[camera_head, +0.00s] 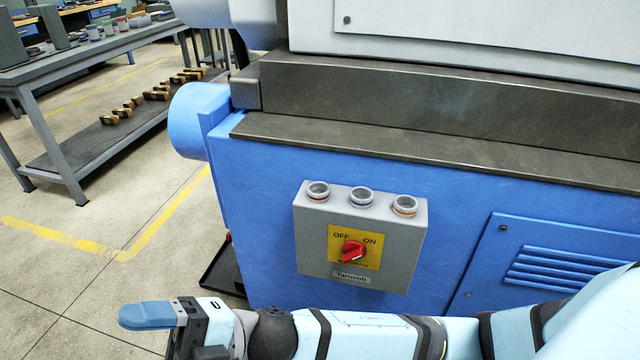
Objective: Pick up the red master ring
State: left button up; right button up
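Three small grey rings stand on top of the grey switch box (310,240) on the blue machine's front. The left ring (318,191) has a red band low on its side, the middle ring (361,197) a bluish band, and the right ring (404,205) an orange band. My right gripper (150,315) is at the bottom left, its arm coming in from the right. It is below and left of the switch box, apart from the rings. Only one blue finger shows clearly, so its opening is unclear. My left gripper is out of view.
A red rotary switch (353,251) sticks out from the box front. A dark metal ledge (420,145) runs above the box. A grey workbench (90,48) at the far left carries small coloured items, with several brass-coloured parts on its lower shelf. Open floor lies at left.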

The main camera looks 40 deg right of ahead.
jog(key=a+f+n+g+h+p, duration=0.1)
jog(key=a+n+g+h, duration=0.15)
jog(key=n+g, duration=0.6)
jog(key=n+t+h+p, duration=0.5)
jog(key=n+h, duration=0.5)
jog(key=h, duration=1.3)
send_over(318, 187)
jog(key=s+a, duration=0.2)
jog(key=f, duration=0.5)
jog(key=shift+w+f, duration=0.2)
jog(key=shift+f, duration=0.05)
jog(key=f, duration=0.5)
jog(key=shift+d+f+b, duration=0.25)
jog(key=shift+d+b, duration=0.15)
jog(key=shift+f, duration=0.25)
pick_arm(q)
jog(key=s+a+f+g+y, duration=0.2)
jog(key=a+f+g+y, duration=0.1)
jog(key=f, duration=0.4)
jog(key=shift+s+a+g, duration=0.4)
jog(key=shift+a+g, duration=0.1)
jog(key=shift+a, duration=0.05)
pick_arm(e)
jog(key=shift+c, duration=0.5)
